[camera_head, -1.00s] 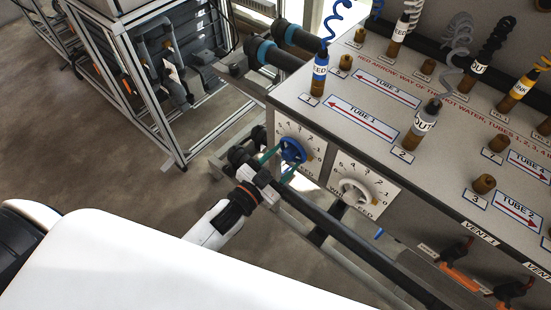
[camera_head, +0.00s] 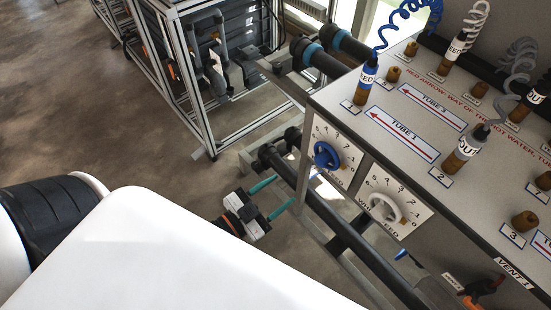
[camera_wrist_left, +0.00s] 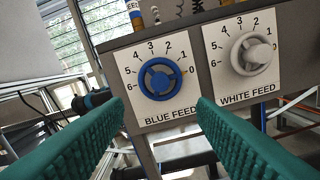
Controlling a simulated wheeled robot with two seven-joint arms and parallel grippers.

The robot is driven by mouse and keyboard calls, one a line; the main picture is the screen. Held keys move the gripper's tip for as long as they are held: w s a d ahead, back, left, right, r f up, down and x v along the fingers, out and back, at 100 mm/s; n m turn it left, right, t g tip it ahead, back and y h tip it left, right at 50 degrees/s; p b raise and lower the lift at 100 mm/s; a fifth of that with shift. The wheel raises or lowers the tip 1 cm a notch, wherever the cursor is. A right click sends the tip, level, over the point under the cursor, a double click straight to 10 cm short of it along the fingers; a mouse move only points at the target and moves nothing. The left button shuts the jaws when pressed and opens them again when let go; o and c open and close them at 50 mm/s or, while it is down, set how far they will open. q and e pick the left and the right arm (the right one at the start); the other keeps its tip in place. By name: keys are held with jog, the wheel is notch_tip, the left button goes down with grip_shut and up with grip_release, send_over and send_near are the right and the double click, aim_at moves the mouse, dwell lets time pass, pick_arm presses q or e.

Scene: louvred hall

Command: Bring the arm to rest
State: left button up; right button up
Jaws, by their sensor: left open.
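My left gripper (camera_head: 285,190) is open and empty, its two teal fingers apart. It is in front of the panel and clear of the blue feed knob (camera_head: 326,155). In the left wrist view the fingers (camera_wrist_left: 160,108) frame the lower part of that view, with the blue knob (camera_wrist_left: 160,79) beyond and between them. The knob sits on a white dial plate, with a yellow mark near 0. My right gripper is not in view.
The white feed knob (camera_head: 385,208) sits right of the blue one. The grey bench (camera_head: 400,85) carries labelled tubes, plugs and coiled hoses. Dark pipes (camera_head: 345,235) run below the panel. A metal frame rack (camera_head: 200,70) stands behind. Open floor (camera_head: 110,130) lies to the left.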

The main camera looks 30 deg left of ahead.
pick_arm(q)
jog(key=shift+f, duration=0.1)
jog(key=s+a+f+n+g+y+p, duration=0.1)
jog(key=s+a+f+g, duration=0.1)
jog(key=f, duration=0.7)
jog(key=s+a+f+n+g+y+p, duration=0.1)
jog(key=s+f+g+y, duration=0.15)
jog(key=f, duration=0.55)
jog(key=s+a+f+n+g+y+p, duration=0.1)
jog(key=a+f+g, duration=0.15)
jog(key=f, duration=0.65)
jog(key=s+f+g+p, duration=0.1)
jog(key=s+f+g, duration=0.3)
jog(key=s+f, duration=0.3)
jog(key=s+f+n+g+y+p, duration=0.1)
jog(key=s+f+g, duration=0.3)
jog(key=s+f, duration=0.3)
jog(key=s, duration=0.5)
jog(key=shift+s+a+n+p, duration=0.2)
jog(key=shift+n+p, duration=0.1)
jog(key=shift+f+y, duration=0.1)
jog(key=shift+y, duration=0.15)
